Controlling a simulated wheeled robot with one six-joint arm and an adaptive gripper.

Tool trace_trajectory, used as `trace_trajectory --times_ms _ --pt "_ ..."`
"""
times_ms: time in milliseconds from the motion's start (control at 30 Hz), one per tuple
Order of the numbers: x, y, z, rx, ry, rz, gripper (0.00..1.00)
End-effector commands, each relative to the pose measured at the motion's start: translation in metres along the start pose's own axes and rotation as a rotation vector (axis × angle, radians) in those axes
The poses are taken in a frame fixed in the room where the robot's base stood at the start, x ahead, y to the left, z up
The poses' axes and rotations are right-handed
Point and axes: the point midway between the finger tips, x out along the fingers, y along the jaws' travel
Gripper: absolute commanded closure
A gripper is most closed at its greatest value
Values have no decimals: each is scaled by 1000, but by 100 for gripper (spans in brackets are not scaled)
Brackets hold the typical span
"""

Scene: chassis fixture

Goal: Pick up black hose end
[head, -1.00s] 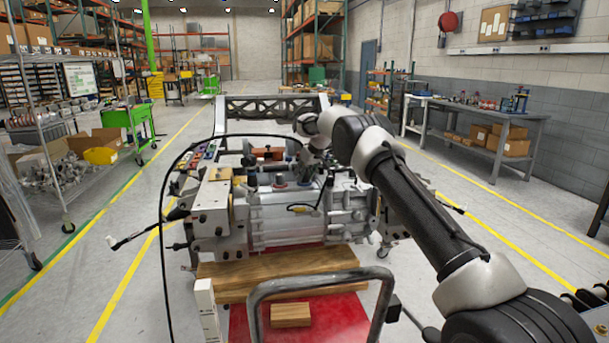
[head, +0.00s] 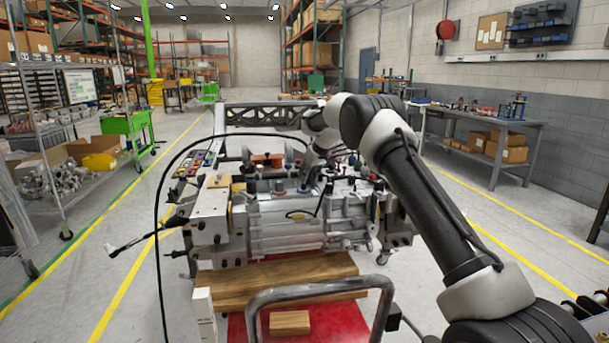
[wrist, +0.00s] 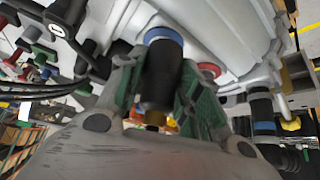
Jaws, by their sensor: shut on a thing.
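The black hose end (wrist: 160,78) is a short dark cylinder with a blue ring at its upper end, in the middle of the wrist view. My gripper (wrist: 158,92) has its two green-padded fingers on either side of it, shut on it. The blue ring is close against the silver housing; I cannot tell whether they touch. In the head view my gripper (head: 308,177) is small, above the top of the silver housing (head: 290,220), and the hose end cannot be made out there.
Another black fitting with a blue band (wrist: 262,110) is at the right in the wrist view. Black cables and coloured knobs (wrist: 40,65) crowd the left. A thin black cable (head: 162,230) arcs beside the chassis. A metal handle (head: 320,285) stands in front.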

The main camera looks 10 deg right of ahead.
Motion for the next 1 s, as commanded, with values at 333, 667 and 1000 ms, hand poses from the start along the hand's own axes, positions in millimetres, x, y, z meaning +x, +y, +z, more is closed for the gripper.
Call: trace_trajectory --times_ms 333,667,1000 --pt "-52 0 78 2 0 1 99" --pt "-76 0 119 1 0 0 99" --pt "-78 0 122 1 0 1 99"
